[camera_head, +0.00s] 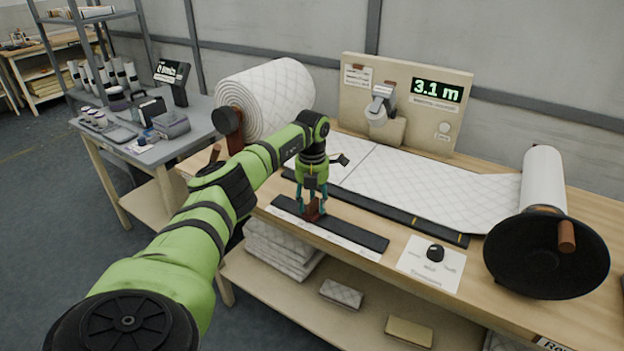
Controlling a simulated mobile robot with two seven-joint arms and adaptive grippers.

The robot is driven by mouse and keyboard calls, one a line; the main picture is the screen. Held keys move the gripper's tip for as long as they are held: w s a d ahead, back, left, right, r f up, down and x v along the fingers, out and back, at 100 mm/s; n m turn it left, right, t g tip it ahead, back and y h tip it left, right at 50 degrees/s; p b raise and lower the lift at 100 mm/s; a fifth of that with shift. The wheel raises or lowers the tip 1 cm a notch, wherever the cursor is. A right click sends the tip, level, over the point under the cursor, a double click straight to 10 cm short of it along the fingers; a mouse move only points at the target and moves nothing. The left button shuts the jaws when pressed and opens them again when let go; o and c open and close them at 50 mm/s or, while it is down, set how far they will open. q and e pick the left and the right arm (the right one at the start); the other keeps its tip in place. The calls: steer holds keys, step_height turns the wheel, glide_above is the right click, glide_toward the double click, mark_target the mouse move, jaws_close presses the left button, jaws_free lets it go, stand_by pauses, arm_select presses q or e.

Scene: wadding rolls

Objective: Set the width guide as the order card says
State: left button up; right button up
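A reddish-brown block (314,211), which looks like the width guide, sits on a black rail (355,232) with a pale scale strip (318,232) along the bench front. My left gripper (313,199) points down over it, with teal fingers on either side of its upper part. Whether the fingers press on it is too small to tell. I cannot tell if that paper is the order card. My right gripper is not in view.
White quilted wadding (420,188) runs across the bench from a large roll (268,98) to a winder with a black disc (535,265). A side table (180,150) holds several small items.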

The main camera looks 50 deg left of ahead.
mark_target(312, 200)
arm_select(q)
steer(key=shift+r, duration=0.15)
step_height(312, 200, up, 12)
stand_by(0.4)
steer(key=shift+f, duration=0.2)
stand_by(0.3)
